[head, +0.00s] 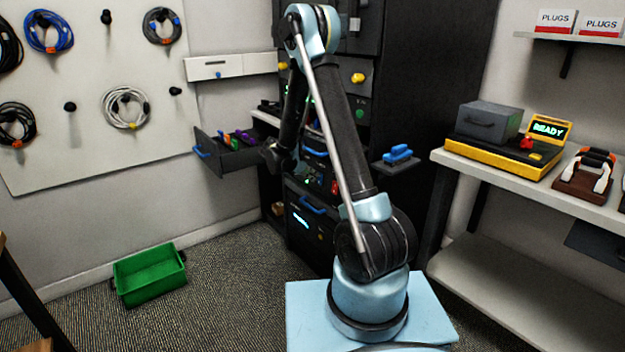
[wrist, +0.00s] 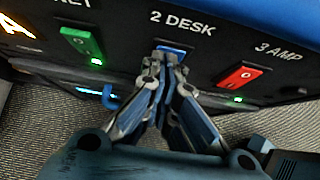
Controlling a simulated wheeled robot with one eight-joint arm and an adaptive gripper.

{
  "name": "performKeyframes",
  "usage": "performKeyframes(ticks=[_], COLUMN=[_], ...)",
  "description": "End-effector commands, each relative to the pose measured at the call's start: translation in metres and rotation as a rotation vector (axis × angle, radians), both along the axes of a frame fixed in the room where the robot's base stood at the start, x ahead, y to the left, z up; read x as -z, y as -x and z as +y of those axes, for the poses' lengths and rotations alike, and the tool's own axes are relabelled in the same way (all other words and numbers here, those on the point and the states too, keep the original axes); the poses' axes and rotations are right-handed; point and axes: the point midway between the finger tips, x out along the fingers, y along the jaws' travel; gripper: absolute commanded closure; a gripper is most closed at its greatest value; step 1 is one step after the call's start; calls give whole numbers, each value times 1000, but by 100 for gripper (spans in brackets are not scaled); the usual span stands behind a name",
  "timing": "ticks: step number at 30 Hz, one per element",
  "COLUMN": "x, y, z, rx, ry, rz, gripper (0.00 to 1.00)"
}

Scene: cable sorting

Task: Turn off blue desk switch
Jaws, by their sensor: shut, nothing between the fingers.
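The blue desk switch (wrist: 172,48) shows in the wrist view below the label "2 DESK" on a black panel. My gripper (wrist: 165,58) is shut and empty, with its fingertips at the switch and covering most of it. I cannot tell whether the fingertips touch it or which way the switch is set. In the head view the arm reaches to the black cabinet, and the fingertips and the blue switch are hidden behind it.
A green switch (wrist: 82,45) with a lit green light is left of the fingers. A red switch (wrist: 240,75) labelled "3 AMP" is to the right. An open drawer (head: 240,158) and a small shelf with a blue object (head: 398,154) flank the arm.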

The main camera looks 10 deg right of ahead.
Motion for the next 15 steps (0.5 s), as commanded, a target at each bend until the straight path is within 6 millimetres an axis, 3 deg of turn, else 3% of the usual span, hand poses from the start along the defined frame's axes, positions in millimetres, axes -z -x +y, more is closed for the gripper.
performKeyframes(ticks=[15], x=[-7], y=[0], z=[0], rx=[1], ry=[0], rz=[1], gripper=[100])
